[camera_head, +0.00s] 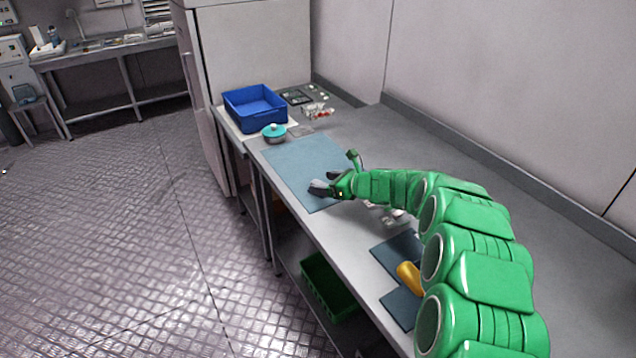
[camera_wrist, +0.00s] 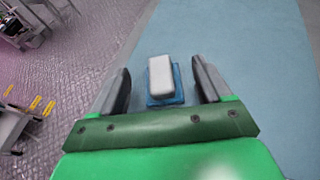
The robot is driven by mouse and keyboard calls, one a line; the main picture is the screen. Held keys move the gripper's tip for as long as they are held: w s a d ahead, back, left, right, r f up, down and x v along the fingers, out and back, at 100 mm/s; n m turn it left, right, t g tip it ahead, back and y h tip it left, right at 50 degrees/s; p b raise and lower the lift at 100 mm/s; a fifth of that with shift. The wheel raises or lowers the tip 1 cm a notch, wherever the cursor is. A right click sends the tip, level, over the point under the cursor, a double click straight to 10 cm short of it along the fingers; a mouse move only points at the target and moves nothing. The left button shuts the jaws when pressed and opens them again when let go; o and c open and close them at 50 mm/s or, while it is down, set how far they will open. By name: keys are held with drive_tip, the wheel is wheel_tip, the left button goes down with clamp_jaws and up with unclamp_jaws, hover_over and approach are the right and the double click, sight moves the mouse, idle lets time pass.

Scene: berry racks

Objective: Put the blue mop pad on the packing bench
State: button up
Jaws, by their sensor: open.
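A small blue pad with a whitish block on top (camera_wrist: 162,80) lies between my fingers in the wrist view, near the left edge of the light blue mat; it looks like the blue mop pad. My gripper (camera_head: 322,188) is open over the mat in the head view, and its two dark fingers (camera_wrist: 162,88) stand on either side of the pad with gaps. In the head view the gripper mostly hides the pad. The mat (camera_head: 300,155) lies on the long grey bench (camera_head: 385,140), which looks like the packing bench.
A blue crate (camera_head: 255,121) and a teal-lidded pot (camera_head: 274,134) stand at the far end. Dark blue mats (camera_head: 385,255) with a yellow item (camera_head: 409,278) lie nearer, beside my arm. A green crate (camera_head: 325,285) sits below. A wall runs along the bench's right side.

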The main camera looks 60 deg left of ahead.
drive_tip(key=shift+v, duration=3.65)
